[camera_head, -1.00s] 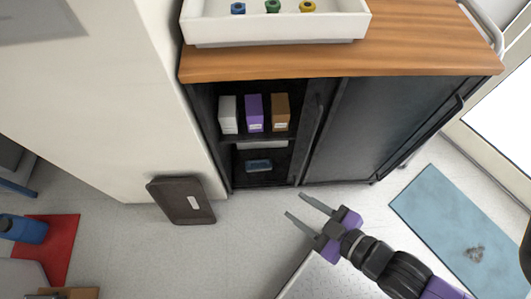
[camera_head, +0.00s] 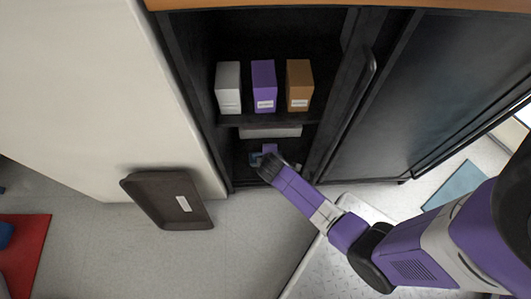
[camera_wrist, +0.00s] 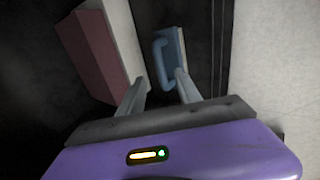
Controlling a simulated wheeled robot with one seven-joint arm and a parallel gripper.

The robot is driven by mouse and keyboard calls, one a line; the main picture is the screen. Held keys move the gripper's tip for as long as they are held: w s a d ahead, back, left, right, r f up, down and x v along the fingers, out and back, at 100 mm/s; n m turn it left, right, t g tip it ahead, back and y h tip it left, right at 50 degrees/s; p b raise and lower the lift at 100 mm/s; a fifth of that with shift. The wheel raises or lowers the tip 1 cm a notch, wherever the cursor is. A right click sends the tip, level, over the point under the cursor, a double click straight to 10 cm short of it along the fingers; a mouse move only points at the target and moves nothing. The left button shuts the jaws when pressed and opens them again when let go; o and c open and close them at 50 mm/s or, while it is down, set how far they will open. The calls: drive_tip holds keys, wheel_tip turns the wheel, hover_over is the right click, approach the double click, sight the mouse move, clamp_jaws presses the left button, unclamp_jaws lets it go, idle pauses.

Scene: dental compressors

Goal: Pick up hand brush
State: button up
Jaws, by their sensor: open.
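The hand brush (camera_wrist: 161,62) shows in the wrist view as a blue piece with a looped handle and a paler edge. It is on the lower level of the open cabinet. The handle's near end lies at or just beyond the gap between the fingertips; I cannot tell the exact depth. In the head view the fingers are mostly hidden behind my wrist.
A white box with a dark red side (camera_wrist: 98,50) stands close left of my fingers. The shelf above holds white (camera_head: 228,88), purple (camera_head: 263,86) and brown (camera_head: 299,85) boxes. The cabinet door (camera_head: 420,90) is right of the opening. A dark tray (camera_head: 165,198) leans at left.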

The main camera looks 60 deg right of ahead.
drive_tip(key=shift+b+x, duration=2.45)
drive_tip(key=shift+x, duration=1.45)
drive_tip(key=shift+s, duration=0.1)
drive_tip(key=shift+c, duration=0.2)
clamp_jaws()
